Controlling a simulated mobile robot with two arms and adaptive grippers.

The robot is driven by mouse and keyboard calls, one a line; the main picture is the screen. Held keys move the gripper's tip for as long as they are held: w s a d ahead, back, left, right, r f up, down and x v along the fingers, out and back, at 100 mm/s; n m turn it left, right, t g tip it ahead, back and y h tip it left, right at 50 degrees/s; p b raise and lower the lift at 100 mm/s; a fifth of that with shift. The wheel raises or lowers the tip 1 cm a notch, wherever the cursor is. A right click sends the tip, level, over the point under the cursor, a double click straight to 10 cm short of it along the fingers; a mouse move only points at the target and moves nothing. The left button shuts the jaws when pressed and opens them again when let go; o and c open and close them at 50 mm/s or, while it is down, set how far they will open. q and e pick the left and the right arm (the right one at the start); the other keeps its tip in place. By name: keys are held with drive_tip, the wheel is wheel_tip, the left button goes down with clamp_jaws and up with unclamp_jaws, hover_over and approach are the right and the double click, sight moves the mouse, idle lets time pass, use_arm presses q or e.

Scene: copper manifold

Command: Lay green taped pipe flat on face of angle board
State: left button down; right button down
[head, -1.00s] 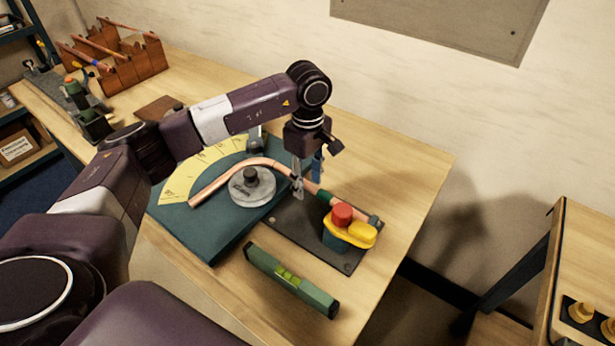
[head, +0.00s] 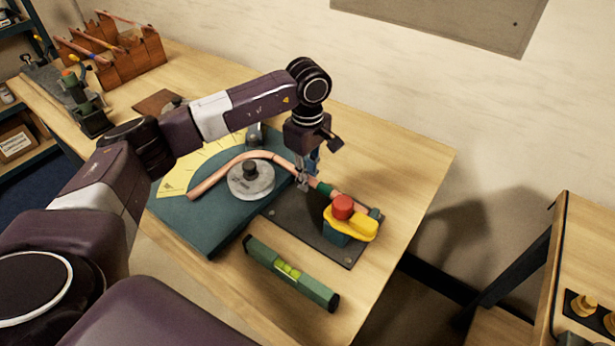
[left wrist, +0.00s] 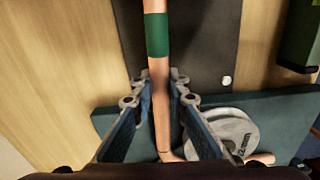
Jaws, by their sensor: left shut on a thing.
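The copper pipe (head: 232,163) is bent, with a green tape band (head: 324,189) on its right part. Its left part extends over the teal angle board (head: 205,225), which has a yellow degree scale (head: 190,174). A grey round disc (head: 251,182) sits on the board just inside the bend. My left gripper (head: 303,182) points down and is shut on the pipe between bend and tape. The left wrist view shows its fingers (left wrist: 160,110) on both sides of the pipe (left wrist: 160,85), tape (left wrist: 157,35) beyond them. Whether the pipe touches the board is unclear. My right gripper is out of view.
A dark plate (head: 300,222) right of the board carries a red and yellow topped fixture (head: 349,225) by the pipe's right end. A green spirit level (head: 290,273) lies in front. A wooden rack (head: 120,60) stands far left. The table's right side is clear.

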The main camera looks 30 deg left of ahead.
use_arm(q)
drive_tip(key=shift+r, duration=0.2)
drive_tip(key=shift+r, duration=0.2)
drive_tip(key=shift+r+p, duration=1.85)
drive_tip(key=shift+r, duration=1.15)
drive_tip(key=shift+r+p, duration=0.85)
drive_tip(key=shift+r, duration=0.85)
drive_tip(key=shift+f, duration=0.1)
